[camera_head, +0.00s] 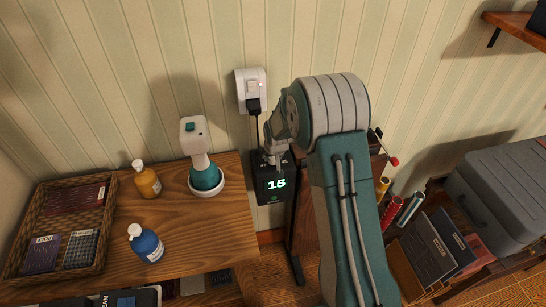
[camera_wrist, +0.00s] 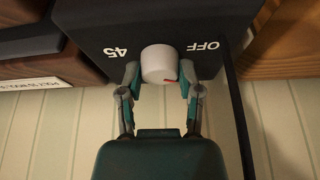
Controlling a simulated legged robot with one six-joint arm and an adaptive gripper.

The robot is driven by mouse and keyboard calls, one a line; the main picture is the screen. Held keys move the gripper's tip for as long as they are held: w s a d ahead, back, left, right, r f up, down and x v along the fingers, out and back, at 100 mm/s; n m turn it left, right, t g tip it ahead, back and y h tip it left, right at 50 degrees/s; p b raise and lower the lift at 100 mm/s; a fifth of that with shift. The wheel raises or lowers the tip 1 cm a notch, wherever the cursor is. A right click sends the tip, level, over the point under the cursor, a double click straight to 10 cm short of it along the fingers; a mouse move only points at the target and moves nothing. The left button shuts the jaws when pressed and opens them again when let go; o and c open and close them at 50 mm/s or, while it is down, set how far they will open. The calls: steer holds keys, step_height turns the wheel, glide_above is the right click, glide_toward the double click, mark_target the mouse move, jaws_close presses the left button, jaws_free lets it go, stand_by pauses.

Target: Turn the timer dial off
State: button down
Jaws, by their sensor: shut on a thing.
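The timer is a black box (camera_head: 270,194) below the wall socket in the head view, with a lit display reading 15. In the wrist view its black face (camera_wrist: 100,22) fills the top, with the labels 45 and OFF upside down. The white round dial (camera_wrist: 159,63) sits between these labels, with a red mark at its lower right edge. My gripper (camera_wrist: 161,82) has one finger on each side of the dial and is shut on it. In the head view my gripper (camera_head: 274,158) is at the top of the timer and hides the dial.
A wall socket (camera_head: 251,90) with a black plug and cord is above the timer. A wooden table (camera_head: 200,240) on the left bears a steamer (camera_head: 195,140), two bottles and a wicker basket (camera_head: 104,230). A grey storage box (camera_head: 500,195) stands at the right.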

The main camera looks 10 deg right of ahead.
steer(key=n+y, duration=0.1)
steer(key=n, duration=0.3)
steer(key=shift+f+n+g+y, duration=0.15)
steer(key=shift+n+g+y, duration=0.15)
steer(key=shift+n+y, duration=0.1)
steer(key=shift+n+g+y, duration=0.4)
steer(key=shift+n+y, duration=0.3)
steer(key=shift+n, duration=1.4)
steer(key=shift+c, duration=1.3)
jaws_free()
steer(key=shift+d, duration=0.1)
